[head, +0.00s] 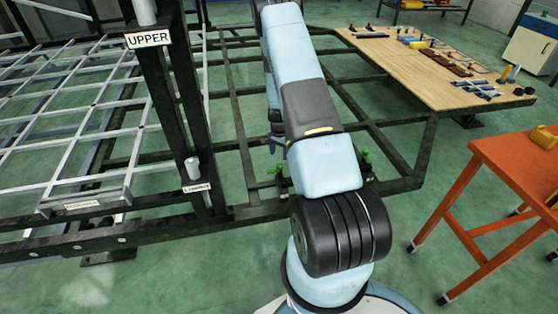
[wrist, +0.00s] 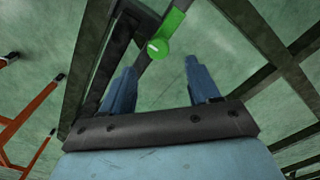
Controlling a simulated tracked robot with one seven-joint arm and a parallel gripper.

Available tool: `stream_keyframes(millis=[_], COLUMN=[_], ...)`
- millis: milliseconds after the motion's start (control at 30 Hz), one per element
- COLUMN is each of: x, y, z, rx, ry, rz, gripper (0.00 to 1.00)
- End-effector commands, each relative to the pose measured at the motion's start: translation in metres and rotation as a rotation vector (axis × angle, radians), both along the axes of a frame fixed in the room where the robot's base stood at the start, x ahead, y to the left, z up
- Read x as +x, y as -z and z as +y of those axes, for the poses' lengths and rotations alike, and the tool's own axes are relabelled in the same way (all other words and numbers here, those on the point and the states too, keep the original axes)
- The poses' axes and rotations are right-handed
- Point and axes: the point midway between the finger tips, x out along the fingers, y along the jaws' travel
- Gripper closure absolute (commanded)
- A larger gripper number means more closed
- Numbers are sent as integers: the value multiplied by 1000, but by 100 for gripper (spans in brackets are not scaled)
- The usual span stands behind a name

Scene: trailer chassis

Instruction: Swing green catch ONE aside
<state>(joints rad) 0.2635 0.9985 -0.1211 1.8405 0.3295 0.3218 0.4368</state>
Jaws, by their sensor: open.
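Two green catches show on the dark chassis frame in the head view, one at the left (head: 278,170) and one at the right (head: 366,158), partly behind my arm. In the wrist view a green catch (wrist: 172,34) has a round end with a short white mark, too small to read surely as a number. My gripper (wrist: 160,64) is open and empty. The catch's round end lies just beyond the fingertips, roughly between them; I cannot tell whether they touch. In the head view my gripper (head: 277,147) is small, close to the left catch.
Dark chassis beams (head: 240,120) surround my gripper, with open floor between them. A post labelled UPPER (head: 172,100) and a grey lattice panel (head: 80,120) stand at left. A wooden board with tools (head: 400,70) lies at back right; an orange table (head: 515,165) stands at right.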

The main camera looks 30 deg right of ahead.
Motion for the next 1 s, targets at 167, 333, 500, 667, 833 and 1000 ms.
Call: stream_keyframes(millis=[167,333,500,667,833,1000], x=[2,1,2,1,1,2], y=[-34,-56,-66,-68,-68,-68], z=[0,1,1,1,1,1], rx=[0,0,0,1,1,1], ry=[-1,-1,-1,-1,-1,-1], rz=[-2,-1,-1,0,0,0], gripper=[39,39,39,39,39,39])
